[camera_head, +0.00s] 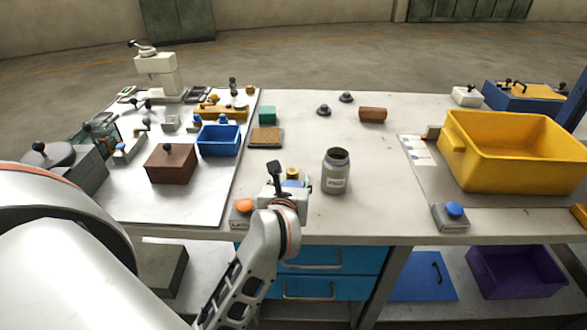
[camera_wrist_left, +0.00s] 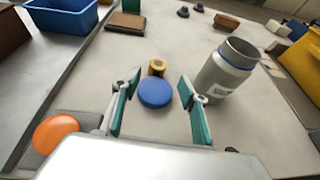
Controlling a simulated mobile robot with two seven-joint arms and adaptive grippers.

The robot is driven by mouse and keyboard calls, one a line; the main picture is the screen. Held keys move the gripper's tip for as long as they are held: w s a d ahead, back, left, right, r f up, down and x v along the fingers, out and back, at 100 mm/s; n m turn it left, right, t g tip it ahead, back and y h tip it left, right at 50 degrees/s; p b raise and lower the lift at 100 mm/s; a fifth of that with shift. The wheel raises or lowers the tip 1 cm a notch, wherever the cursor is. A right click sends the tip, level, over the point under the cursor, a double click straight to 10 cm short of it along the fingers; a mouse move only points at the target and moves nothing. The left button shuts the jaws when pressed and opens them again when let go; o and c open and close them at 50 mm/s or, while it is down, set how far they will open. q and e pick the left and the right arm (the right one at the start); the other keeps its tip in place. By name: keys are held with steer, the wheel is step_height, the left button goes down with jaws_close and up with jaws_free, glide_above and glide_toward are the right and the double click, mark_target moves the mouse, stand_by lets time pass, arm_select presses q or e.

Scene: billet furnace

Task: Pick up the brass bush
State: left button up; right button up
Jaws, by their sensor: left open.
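A small brass-coloured bush (camera_head: 292,173) stands on the pale table just beyond my left gripper (camera_head: 286,187), which partly covers it in the head view. In the left wrist view, the brass bush (camera_wrist_left: 157,67) sits slightly beyond the fingertips, roughly centred between them. My left gripper (camera_wrist_left: 156,100) is open, with its green-padded fingers apart and nothing held. A round blue disc (camera_wrist_left: 155,92) lies between the fingers, on the near side of the bush. My right gripper is not in view.
A grey metal jar (camera_head: 336,172) stands close to the right of the left gripper. An orange button box (camera_head: 243,210) is close on its left. A brown-topped block (camera_head: 266,137) and a blue bin (camera_head: 219,140) lie beyond. A yellow bin (camera_head: 515,150) stands far right. The table's middle back is mostly clear.

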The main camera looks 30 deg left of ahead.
mark_target(292, 175)
arm_select(q)
steer(key=x, duration=0.7)
steer(key=shift+s+a+f, duration=0.1)
steer(key=shift+a, duration=0.2)
jaws_close()
